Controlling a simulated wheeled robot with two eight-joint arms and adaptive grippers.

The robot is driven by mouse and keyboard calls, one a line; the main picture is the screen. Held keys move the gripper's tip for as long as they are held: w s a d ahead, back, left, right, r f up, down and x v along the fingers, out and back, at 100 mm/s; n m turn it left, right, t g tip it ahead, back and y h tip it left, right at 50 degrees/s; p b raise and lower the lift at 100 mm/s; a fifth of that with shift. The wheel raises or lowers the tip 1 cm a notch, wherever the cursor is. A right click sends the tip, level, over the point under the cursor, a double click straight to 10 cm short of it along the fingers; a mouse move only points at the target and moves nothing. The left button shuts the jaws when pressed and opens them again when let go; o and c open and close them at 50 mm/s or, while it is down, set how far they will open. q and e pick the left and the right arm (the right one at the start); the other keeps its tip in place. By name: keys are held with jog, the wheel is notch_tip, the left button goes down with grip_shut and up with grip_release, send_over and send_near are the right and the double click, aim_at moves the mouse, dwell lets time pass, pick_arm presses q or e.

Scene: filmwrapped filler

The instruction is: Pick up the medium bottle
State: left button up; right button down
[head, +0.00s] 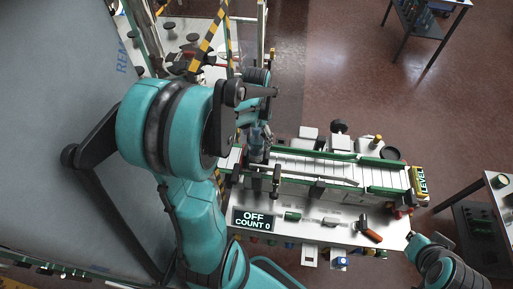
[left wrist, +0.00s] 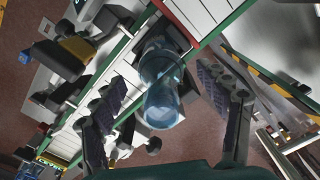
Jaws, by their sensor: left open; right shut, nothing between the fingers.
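A translucent blue bottle (left wrist: 162,104) shows in the middle of the left wrist view, over the edge of a white slatted conveyor. My left gripper (left wrist: 162,80) is open, with one dark padded finger on each side of the bottle. Gaps show between the bottle and both fingers. In the head view the left arm reaches to the conveyor's left end, where the bottle is hard to make out among the arm parts. Part of my right arm shows at the lower right of the head view; its fingers are not visible.
The conveyor (head: 315,167) has green rails and runs rightward to a LEVEL sign (head: 419,181). A display (head: 255,219) reads OFF, COUNT 0. An orange-headed tool (head: 369,234) lies on the white worktop. A yellow-black striped post (head: 207,42) stands behind the arm.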

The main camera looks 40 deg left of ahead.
pick_arm(q)
jog(key=shift+a+f, duration=0.1)
jog(key=shift+f, duration=0.8)
jog(key=shift+c, duration=1.3)
jog(key=c, duration=1)
jog(key=shift+r, duration=0.1)
jog(key=shift+c, duration=0.2)
